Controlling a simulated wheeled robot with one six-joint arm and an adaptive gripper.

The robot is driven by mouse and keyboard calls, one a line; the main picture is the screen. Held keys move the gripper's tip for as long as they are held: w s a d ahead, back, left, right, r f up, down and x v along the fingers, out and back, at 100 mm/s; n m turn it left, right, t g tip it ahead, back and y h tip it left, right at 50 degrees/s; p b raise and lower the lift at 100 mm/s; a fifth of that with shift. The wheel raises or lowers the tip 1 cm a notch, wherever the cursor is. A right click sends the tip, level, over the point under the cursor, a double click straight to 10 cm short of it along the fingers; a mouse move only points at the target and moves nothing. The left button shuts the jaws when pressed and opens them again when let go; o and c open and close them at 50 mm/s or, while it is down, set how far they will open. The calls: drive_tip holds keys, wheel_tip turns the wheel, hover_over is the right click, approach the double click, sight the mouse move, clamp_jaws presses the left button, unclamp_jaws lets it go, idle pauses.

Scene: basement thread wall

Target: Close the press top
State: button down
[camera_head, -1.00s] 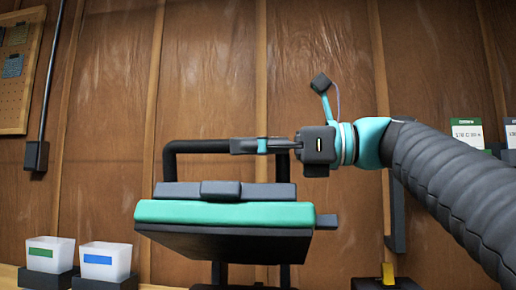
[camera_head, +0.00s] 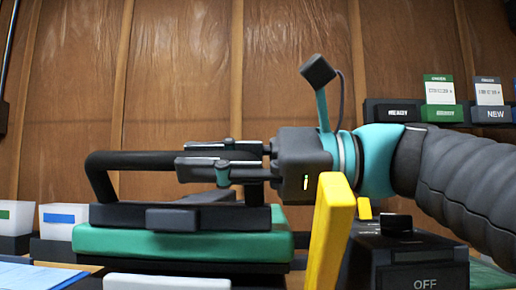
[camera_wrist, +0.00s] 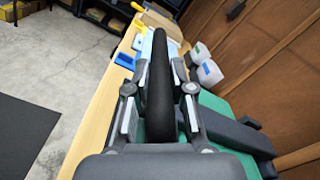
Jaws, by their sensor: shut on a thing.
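The press top (camera_head: 180,246) is a teal-green slab with a dark upper plate and a black bar handle (camera_head: 130,160). In the head view it lies about level, low over the bench. I cannot tell whether it is fully down, as its underside is hidden. My gripper (camera_head: 215,162) comes in from the right and is shut on the handle. In the wrist view the handle (camera_wrist: 160,80) runs between the two fingers, with the green top (camera_wrist: 215,112) below.
A yellow lever (camera_head: 332,240) and a dark box marked OFF (camera_head: 415,270) stand close in front, at the right. White bins (camera_head: 58,220) are at the left. A wooden wall (camera_head: 180,80) rises behind. A white object (camera_head: 165,282) lies at the front edge.

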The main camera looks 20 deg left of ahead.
drive_tip(key=shift+f, duration=0.55)
drive_tip(key=c, duration=1)
unclamp_jaws()
drive_tip(key=shift+r, duration=0.1)
drive_tip(key=shift+r, duration=0.1)
drive_tip(key=shift+d, duration=0.15)
drive_tip(key=v, duration=1.1)
drive_tip(key=shift+w+d, duration=0.2)
drive_tip(key=shift+d, duration=0.15)
